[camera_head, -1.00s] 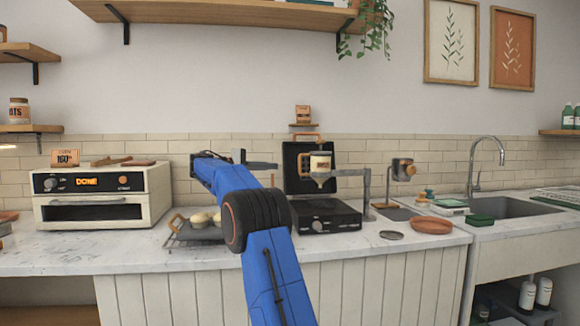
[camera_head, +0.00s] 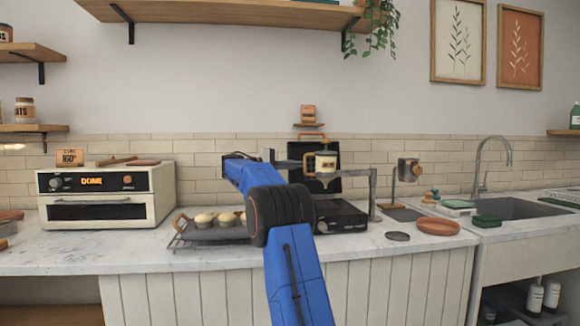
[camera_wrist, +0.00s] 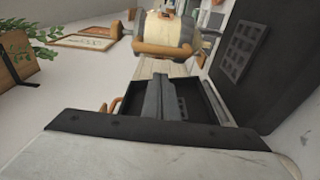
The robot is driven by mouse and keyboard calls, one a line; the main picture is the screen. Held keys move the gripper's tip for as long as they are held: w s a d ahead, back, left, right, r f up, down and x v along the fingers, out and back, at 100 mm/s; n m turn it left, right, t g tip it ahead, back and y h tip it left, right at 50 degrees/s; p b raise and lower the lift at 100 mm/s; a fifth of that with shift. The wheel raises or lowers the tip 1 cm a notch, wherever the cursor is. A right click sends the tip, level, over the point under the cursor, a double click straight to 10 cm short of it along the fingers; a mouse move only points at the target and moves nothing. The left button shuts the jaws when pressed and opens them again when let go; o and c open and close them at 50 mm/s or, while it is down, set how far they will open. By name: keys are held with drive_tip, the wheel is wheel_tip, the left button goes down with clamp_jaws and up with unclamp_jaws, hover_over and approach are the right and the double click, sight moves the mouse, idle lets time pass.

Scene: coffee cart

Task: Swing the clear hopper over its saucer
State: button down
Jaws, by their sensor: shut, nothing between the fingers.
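The hopper (camera_head: 326,163) has a cream body, an orange-brown band, a label and a tapered bottom. It hangs from a grey arm on a post (camera_head: 373,196), in front of the raised black lid of an appliance. In the wrist view it looks like the large cream cylinder with an orange-brown band (camera_wrist: 165,38) at the top. My gripper (camera_wrist: 168,98) is shut and empty, apart from it. In the head view my gripper (camera_head: 287,164) points right, left of the hopper. A dark round disc (camera_head: 398,236) and a terracotta dish (camera_head: 438,226) lie to the right; I cannot tell which is the saucer.
The black appliance (camera_head: 340,216) stands below the hopper, partly behind my arm. A rack with muffins (camera_head: 212,226) sits left of my arm. A stand with a small head (camera_head: 408,170), a sink (camera_head: 518,208) and an oven (camera_head: 105,196) flank them. The counter front is clear.

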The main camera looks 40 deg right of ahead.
drive_tip(key=shift+s+a, duration=0.8)
drive_tip(key=shift+s, duration=0.3)
